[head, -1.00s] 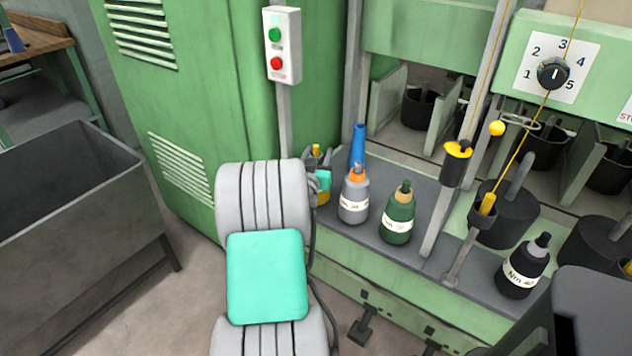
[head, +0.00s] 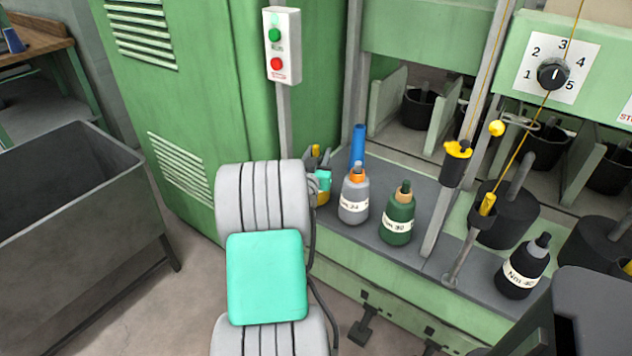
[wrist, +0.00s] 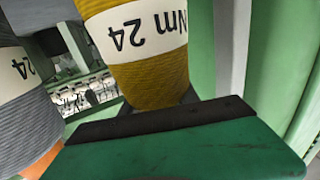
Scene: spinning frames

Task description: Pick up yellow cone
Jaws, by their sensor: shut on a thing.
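The yellow cone (wrist: 152,66) fills the upper middle of the wrist view, with a white "Nm 24" label that reads upside down there. In the head view its yellow body (head: 323,198) shows only in part beside my arm, left of the blue cone. My gripper (wrist: 180,118), with a dark pad on a green finger, is against the cone in the wrist view and is shut on it. In the head view only a small teal bit of my gripper (head: 323,181) shows in front of the cone. The cone's far side is hidden.
A grey cone (head: 353,202) stands close right of the yellow one, with a blue cone (head: 358,147) behind. A green cone (head: 397,223) and a black cone (head: 522,270) stand further right on the ledge. A green cabinet (head: 200,100) and button post (head: 284,110) stand left.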

